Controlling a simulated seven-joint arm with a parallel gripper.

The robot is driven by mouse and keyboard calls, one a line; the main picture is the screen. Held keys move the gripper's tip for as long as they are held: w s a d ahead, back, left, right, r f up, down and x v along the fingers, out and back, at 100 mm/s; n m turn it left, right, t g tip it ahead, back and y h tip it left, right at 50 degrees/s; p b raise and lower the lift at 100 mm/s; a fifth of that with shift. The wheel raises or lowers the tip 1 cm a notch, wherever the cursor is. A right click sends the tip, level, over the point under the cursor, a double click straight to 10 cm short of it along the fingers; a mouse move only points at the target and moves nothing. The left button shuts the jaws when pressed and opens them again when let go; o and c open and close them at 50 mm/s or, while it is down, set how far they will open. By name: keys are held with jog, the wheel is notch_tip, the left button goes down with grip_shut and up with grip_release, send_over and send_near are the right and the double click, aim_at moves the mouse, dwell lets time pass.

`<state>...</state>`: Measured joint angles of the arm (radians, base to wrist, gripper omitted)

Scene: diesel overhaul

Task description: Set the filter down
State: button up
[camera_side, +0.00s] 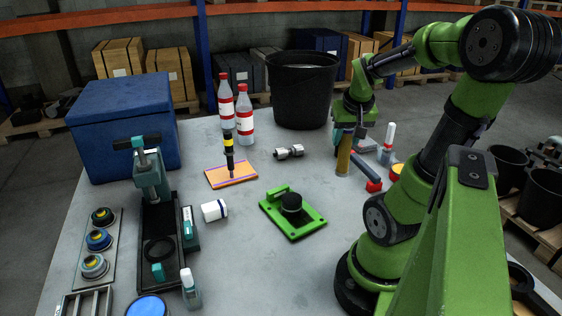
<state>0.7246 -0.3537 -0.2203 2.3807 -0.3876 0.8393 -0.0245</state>
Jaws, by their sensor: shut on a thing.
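My gripper (346,130) points down over the right side of the table, right of the black bucket's base. It is shut on the filter (343,158), a slim brownish-gold cylinder held upright. The filter's upper end is hidden between the jaws. Its lower end is at or just above the grey tabletop (250,265); I cannot tell if it touches.
A green plate with a black knob (292,212) lies front left. A silver fitting (289,152) and black bucket (303,90) are behind left. Bare table lies between.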

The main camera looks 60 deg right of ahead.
notch_tip(320, 180, up, 4)
jog(key=shift+w+f, duration=0.1)
jog(key=shift+w, duration=0.05)
jog(key=w+a, duration=1.5)
jog(key=a, duration=1.5)
notch_tip(320, 180, down, 14)
jog(key=shift+w+r+n, duration=0.15)
jog(key=shift+r+n, duration=0.1)
jog(key=shift+n, duration=0.05)
jog(key=shift+a+f, duration=0.1)
jog(key=shift+f, duration=0.05)
jog(key=o, duration=1.1)
